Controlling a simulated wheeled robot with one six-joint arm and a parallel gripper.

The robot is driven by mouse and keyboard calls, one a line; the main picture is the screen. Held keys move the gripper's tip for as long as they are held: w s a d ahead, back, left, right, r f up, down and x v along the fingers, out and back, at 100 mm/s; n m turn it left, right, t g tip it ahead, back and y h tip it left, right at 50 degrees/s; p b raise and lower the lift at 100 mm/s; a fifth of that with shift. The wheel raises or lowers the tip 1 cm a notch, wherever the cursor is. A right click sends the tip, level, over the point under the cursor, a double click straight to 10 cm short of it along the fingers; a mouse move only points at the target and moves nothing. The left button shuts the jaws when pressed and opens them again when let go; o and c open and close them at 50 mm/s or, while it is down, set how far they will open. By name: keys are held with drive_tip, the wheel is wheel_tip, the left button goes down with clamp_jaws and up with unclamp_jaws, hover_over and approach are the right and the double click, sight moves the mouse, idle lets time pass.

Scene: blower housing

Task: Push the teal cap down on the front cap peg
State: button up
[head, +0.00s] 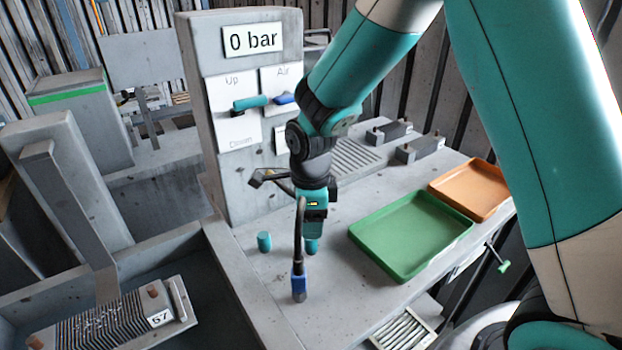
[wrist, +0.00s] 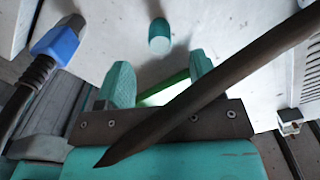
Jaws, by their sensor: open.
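A teal cap (head: 264,242) stands upright on the grey bench, left of my gripper in the head view. It also shows in the wrist view (wrist: 159,37), beyond and between my fingertips. The peg under it is hidden, so I cannot tell how far down the cap sits. My gripper (head: 311,248) points down over the bench, to the right of the cap and apart from it. Its two teal fingers (wrist: 160,72) are spread with no object held between them.
A black hose with a blue connector (head: 299,283) hangs in front of my gripper; the connector (wrist: 57,45) is at upper left in the wrist view. A green tray (head: 405,235) and an orange tray (head: 470,190) lie right. A grey panel (head: 245,165) with levers rises behind.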

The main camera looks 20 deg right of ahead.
wheel_tip(320, 180, up, 12)
drive_tip(key=shift+f, duration=0.25)
idle(0.4)
drive_tip(key=s+a+r+n+y, duration=0.2)
drive_tip(key=s+n, duration=0.8)
drive_tip(key=n, duration=0.4)
drive_tip(key=s+a+r+n+y, duration=0.2)
drive_tip(key=s+n, duration=0.9)
drive_tip(key=n, duration=0.4)
drive_tip(key=shift+a+r, duration=0.15)
drive_tip(key=shift+a, duration=0.05)
